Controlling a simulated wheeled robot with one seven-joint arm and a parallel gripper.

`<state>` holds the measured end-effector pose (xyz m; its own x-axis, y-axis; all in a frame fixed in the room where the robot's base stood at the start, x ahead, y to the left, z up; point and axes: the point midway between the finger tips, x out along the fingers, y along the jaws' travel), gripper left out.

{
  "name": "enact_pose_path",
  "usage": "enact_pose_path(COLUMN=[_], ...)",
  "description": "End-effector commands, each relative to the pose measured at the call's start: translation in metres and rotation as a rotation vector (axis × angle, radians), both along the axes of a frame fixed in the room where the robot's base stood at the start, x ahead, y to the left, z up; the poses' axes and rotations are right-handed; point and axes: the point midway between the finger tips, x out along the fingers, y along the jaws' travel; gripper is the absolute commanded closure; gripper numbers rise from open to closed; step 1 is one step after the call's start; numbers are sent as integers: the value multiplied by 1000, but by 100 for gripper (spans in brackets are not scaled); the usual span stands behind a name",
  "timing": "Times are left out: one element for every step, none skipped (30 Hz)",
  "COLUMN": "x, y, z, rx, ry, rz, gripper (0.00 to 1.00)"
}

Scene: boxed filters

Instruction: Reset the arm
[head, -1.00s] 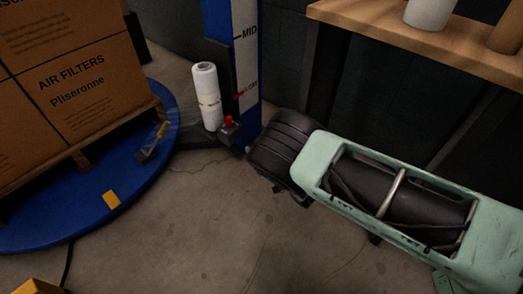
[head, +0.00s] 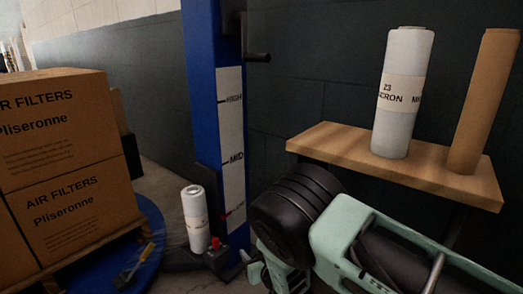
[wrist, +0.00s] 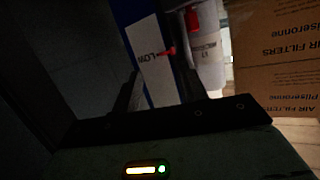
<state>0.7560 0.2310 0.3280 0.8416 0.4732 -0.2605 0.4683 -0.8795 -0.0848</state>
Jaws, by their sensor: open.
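My arm, with its black joint and pale green link, reaches in from the lower right of the head view. My gripper is partly visible below the black joint there, its fingers largely hidden. In the wrist view my gripper (wrist: 162,85) shows two dark fingers spread apart with nothing held between them. Beyond them are the blue post (wrist: 140,30) with its white LOW label and a red pointer. The post also stands mid-picture in the head view (head: 212,90), marked HIGH, MID and LOW.
Stacked air filter boxes (head: 60,150) stand on a blue round turntable (head: 150,225) at left. A white film roll (head: 196,220) stands at the post's foot. A wooden shelf (head: 340,150) holds a white roll (head: 403,90) and a brown roll (head: 485,100), close behind my arm.

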Motion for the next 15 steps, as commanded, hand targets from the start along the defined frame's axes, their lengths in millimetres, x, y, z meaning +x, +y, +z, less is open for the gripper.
enact_pose_path(x=[2,0,-3,-7,-11,-18,-24,-31,-41,-49,-58,-71,-82,-93,-108], y=[-3,-4,-7,-8,-10,-11,-13,-14,-16,-17,-19,-21,-23,-26,-29], z=[24,32,43,52,60,73,82,91,104,114,124,138,148,159,172], rx=[-3,-12,-23,-32,-41,-51,-61,-72,-84,-96,-108,-125,-140,-154,-176], ry=[60,101,154,195,234,287,326,365,415,452,488,534,567,600,642], rz=[-40,-56,-75,-87,-94,-102,-105,-105,-102,-98,-90,-78,-68,-55,-36], gripper=[57,57,57,57,57,57,57,57,57,57,57,57,57,57,57])
